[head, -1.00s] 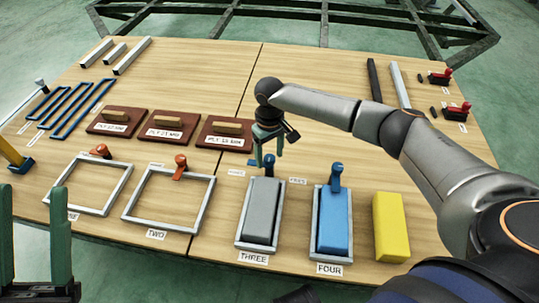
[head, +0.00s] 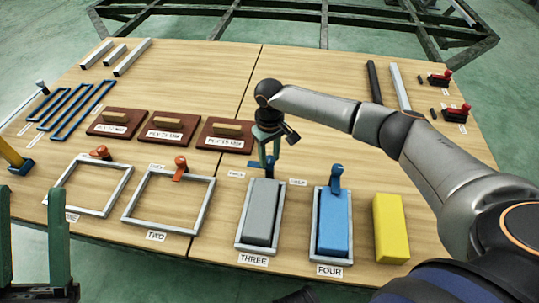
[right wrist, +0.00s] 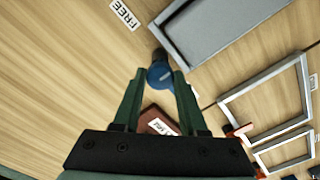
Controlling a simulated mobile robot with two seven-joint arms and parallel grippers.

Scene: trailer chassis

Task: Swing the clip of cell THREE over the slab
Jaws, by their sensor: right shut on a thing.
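Cell THREE is a grey metal frame (head: 241,238) around a grey slab (head: 261,212). Its blue clip (head: 270,163) is at the frame's far end, partly hidden by my right gripper (head: 266,153). In the right wrist view the round blue top of the clip (right wrist: 160,75) sits between the fingertips (right wrist: 160,78), just off the end of the grey slab (right wrist: 215,28). The right gripper is shut on this clip. My left gripper (head: 32,195) is open and empty at the lower left.
Cell FOUR (head: 316,225) holds a blue slab with its blue clip (head: 336,178) at the far end. A yellow block (head: 390,228) lies to the right. Empty frames ONE (head: 122,188) and TWO (head: 203,215), with orange clips, lie left. Brown plates (head: 173,128) lie behind.

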